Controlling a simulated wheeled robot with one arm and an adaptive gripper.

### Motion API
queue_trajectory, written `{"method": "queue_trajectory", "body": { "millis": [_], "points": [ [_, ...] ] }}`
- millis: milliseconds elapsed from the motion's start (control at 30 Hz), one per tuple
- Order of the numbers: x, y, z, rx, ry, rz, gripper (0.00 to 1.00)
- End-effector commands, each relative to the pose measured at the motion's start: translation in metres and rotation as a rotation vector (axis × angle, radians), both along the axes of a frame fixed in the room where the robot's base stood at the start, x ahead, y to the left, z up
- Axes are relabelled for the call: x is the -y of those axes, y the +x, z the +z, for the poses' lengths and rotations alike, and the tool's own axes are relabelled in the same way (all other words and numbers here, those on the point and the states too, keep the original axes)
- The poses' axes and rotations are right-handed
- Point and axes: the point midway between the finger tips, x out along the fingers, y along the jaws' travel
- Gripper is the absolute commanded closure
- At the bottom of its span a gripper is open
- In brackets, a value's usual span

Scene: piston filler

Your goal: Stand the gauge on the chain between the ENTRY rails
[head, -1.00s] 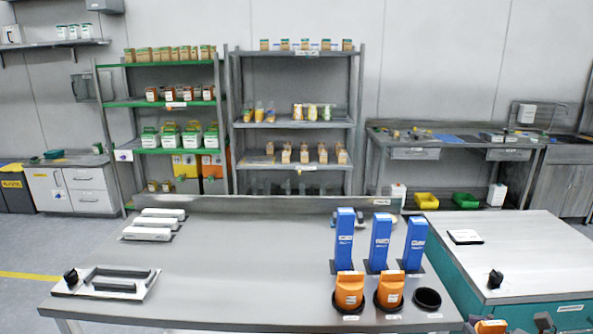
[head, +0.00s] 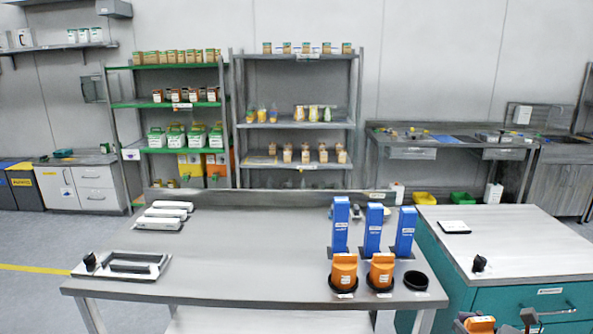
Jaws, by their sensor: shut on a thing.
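An orange block with a white label (head: 479,324), like the orange pieces on the table, shows at the bottom right edge. My gripper (head: 502,327) is there too, mostly cut off by the frame, and is shut on this orange piece. I take it to be the gauge; its lower part is out of view. It is in front of the teal cabinet, clear of the table. Neither the chain nor the ENTRY rails can be made out.
The steel table (head: 240,270) holds two orange pieces (head: 343,270) in black cups, an empty black cup (head: 416,280), blue upright blocks (head: 372,230) and a plate with dark bars (head: 122,264). A teal cabinet (head: 455,290) stands at right. Shelves line the wall.

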Motion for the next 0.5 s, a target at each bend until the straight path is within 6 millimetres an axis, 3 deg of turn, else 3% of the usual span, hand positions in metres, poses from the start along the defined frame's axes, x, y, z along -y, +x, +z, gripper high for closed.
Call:
{"method": "queue_trajectory", "body": {
  "millis": [267,500],
  "points": [
    [-0.026,0.03,-0.002,0.01,-0.002,0.042,1.0],
    [-0.063,0.068,-0.008,0.017,-0.003,0.089,1.0]
  ]
}}
